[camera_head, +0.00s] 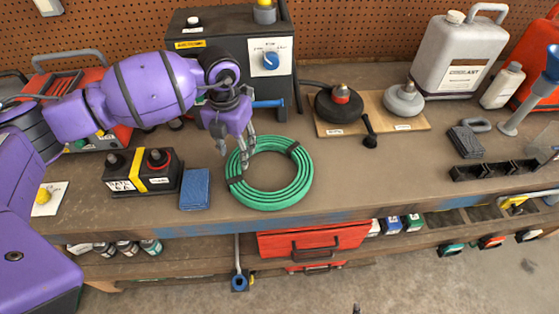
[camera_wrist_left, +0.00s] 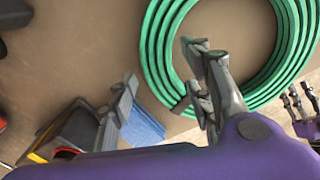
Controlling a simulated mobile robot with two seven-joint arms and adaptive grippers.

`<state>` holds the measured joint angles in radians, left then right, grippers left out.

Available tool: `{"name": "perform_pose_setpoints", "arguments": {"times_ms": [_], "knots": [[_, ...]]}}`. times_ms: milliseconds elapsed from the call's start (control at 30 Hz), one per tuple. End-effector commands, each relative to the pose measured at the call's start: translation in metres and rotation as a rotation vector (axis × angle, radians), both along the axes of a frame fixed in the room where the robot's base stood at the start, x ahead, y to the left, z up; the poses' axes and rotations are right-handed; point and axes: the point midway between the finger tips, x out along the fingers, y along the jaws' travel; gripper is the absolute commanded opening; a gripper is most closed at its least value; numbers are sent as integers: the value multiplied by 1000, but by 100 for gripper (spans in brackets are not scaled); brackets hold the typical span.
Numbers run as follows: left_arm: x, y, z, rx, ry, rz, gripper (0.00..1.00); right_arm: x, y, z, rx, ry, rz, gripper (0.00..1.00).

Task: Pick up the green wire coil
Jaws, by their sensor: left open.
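The green wire coil (camera_head: 305,177) lies flat on the brown workbench, with dark ties around it. It fills the upper right of the left wrist view (camera_wrist_left: 153,48). My left gripper (camera_head: 234,158) is open and empty at the coil's left edge in the head view. In the left wrist view my left gripper (camera_wrist_left: 160,80) has one finger over the coil's band and the other outside it, near the blue cloth. I cannot tell whether a finger touches the coil. My right gripper cannot be made out in the head view.
A blue folded cloth (camera_head: 195,189) and a black battery (camera_head: 143,176) lie left of the coil. A grey machine box (camera_head: 235,50) stands behind. A wooden board (camera_head: 372,112) with two round tools is at the back right. Bench surface right of the coil (camera_head: 380,180) is clear.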

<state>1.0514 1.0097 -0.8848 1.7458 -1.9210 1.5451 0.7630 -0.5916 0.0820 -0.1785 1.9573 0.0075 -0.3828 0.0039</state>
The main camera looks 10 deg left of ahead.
Motion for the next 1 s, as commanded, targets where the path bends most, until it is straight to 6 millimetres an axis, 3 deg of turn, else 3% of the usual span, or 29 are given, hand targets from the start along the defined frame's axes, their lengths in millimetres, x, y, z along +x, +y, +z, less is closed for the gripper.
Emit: {"name": "perform_pose_setpoints", "arguments": {"times_ms": [133,367,700,1000], "knots": [[-1,0,-20,-1,1,-1,46,7,0,6,-1,-15,4,40],[0,0,-23,-1,-1,-1,46,4,-3,5,-6,-9,9,40],[0,0,-23,0,0,0,2,-4,-4,-1,-8,8,6,40],[0,0,-22,-1,-2,0,0,-3,-1,0,-2,7,-1,40]]}}
